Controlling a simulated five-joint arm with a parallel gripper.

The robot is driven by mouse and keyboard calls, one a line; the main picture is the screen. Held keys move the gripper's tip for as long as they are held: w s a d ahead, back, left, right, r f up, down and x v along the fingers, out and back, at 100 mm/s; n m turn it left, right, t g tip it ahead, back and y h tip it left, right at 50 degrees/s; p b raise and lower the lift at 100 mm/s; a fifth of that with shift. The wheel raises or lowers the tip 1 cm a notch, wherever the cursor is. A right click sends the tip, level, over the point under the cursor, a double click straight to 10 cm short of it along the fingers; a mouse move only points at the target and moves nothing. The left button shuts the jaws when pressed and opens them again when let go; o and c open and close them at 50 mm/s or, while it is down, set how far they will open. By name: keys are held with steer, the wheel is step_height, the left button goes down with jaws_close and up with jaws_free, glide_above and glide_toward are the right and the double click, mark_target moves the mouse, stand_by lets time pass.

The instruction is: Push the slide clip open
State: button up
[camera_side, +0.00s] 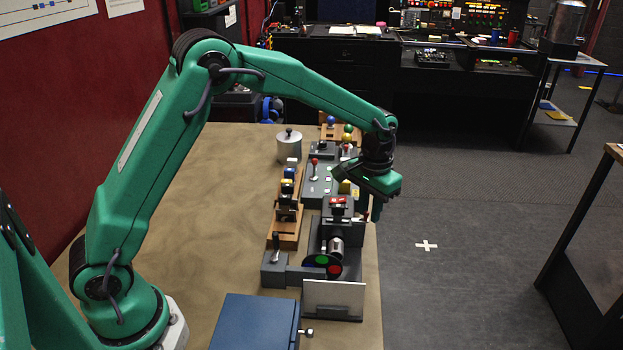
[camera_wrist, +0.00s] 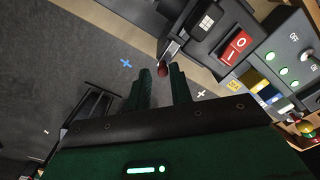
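A dark grey projector-like device (camera_side: 337,225) stands near the table's right edge, with a red rocker switch (camera_wrist: 237,47) on top. A small lever with a dark red knob (camera_wrist: 163,69) sticks out from its side; it may be the slide clip, but I cannot tell for sure. My gripper (camera_wrist: 162,72) is open, its two green fingers apart, with the red knob showing between their tips in the wrist view. I cannot tell whether a finger touches it. In the side view my gripper (camera_side: 371,208) points down beside the device, at its right.
A colour disc (camera_side: 322,261) and a white screen (camera_side: 333,295) stand in front of the device. A blue box (camera_side: 254,322) is at the near edge. The table's left part is bare.

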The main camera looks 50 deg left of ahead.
mark_target(368, 212)
steer(key=shift+o, duration=0.7)
steer(key=shift+a+r, duration=0.1)
steer(key=shift+r, duration=3.8)
steer(key=shift+s+r, duration=0.1)
